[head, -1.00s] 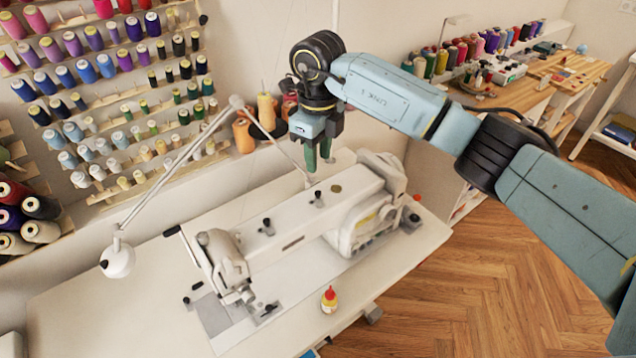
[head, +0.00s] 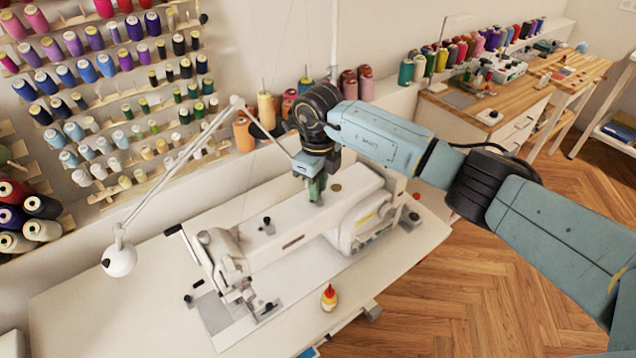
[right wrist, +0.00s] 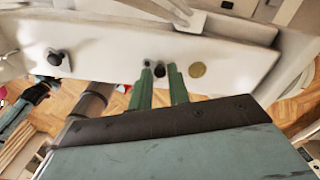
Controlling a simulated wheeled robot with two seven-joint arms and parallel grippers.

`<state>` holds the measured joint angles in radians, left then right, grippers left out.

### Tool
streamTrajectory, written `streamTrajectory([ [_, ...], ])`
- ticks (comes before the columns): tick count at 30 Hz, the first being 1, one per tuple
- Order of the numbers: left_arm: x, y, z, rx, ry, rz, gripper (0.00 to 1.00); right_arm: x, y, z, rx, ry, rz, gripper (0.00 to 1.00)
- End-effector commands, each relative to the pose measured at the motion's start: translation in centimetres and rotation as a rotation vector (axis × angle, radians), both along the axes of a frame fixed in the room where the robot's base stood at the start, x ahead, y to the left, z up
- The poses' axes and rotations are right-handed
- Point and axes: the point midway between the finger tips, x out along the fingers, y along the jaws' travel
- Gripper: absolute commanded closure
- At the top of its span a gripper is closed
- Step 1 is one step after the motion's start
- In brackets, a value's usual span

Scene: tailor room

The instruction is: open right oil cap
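The white sewing machine (head: 300,215) stands on its table with two small black oil caps on top. The left oil cap (head: 267,225) stands clear of any gripper and also shows in the right wrist view (right wrist: 55,57). My right gripper (head: 316,190) is over the right oil cap and hides most of it in the head view. In the right wrist view its green fingers (right wrist: 160,73) are apart, with the right oil cap (right wrist: 160,70) between their tips. I cannot tell whether they touch it. My left gripper is not in the head view.
A brass disc (right wrist: 198,70) lies just right of the right oil cap. A small red-topped bottle (head: 328,298) stands on the table's front edge. A white lamp arm (head: 180,160) reaches over the left side, and thread racks (head: 130,100) line the wall.

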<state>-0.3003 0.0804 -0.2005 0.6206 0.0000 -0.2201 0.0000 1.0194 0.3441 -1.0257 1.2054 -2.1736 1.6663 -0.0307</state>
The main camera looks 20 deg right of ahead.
Motion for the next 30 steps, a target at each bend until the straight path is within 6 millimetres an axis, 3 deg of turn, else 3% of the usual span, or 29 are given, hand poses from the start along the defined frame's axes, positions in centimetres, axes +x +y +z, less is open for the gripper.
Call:
streamTrajectory([
  [4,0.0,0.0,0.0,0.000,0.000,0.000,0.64,0.0,0.0,0.0,0.000,0.000,0.000,1.00],
  [9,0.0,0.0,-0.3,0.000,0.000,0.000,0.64,0.1,0.0,0.0,-0.001,-0.002,0.024,1.00],
  [16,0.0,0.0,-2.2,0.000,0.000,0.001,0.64,0.1,-0.1,-0.2,-0.002,-0.003,0.214,1.00],
  [27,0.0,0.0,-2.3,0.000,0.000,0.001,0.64,0.0,0.0,0.1,0.001,-0.001,0.259,1.00],
  [28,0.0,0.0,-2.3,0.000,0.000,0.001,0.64,0.0,0.0,0.1,0.001,-0.001,0.259,0.82],
  [30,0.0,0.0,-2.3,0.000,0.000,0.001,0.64,0.0,0.0,0.1,0.001,-0.001,0.258,0.73],
])
